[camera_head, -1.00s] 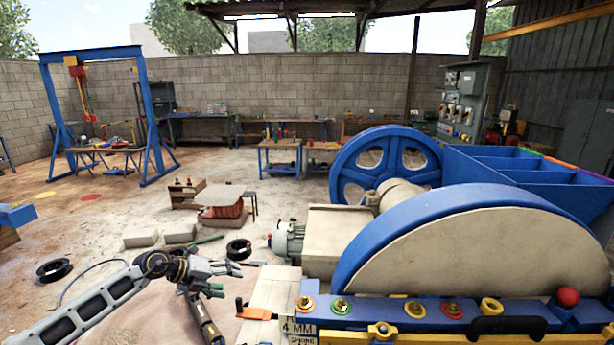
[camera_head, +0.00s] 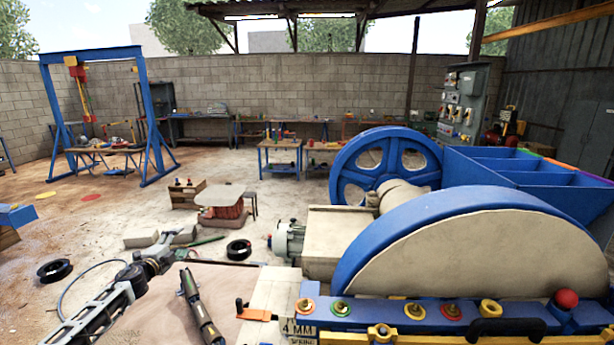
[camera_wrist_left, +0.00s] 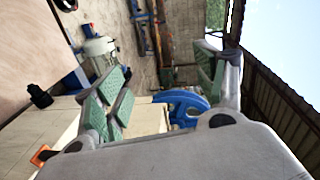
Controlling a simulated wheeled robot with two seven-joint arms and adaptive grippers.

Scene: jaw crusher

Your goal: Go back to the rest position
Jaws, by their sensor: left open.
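My left arm (camera_head: 105,300) comes in from the lower left of the head view and reaches up and away. My left gripper (camera_head: 174,243) shows small and edge-on at its far end, near the pale blocks on the ground. In the left wrist view the gripper (camera_wrist_left: 160,90) has its green-padded fingers wide apart, with nothing between them. My right gripper is in no view.
The crusher's blue-rimmed flywheel (camera_head: 470,250) and motor (camera_head: 290,240) fill the right side. An orange-handled part (camera_head: 255,314) sits at the near left corner of the machine. Black rings (camera_head: 54,270) lie on the floor. The ground at left is mostly open.

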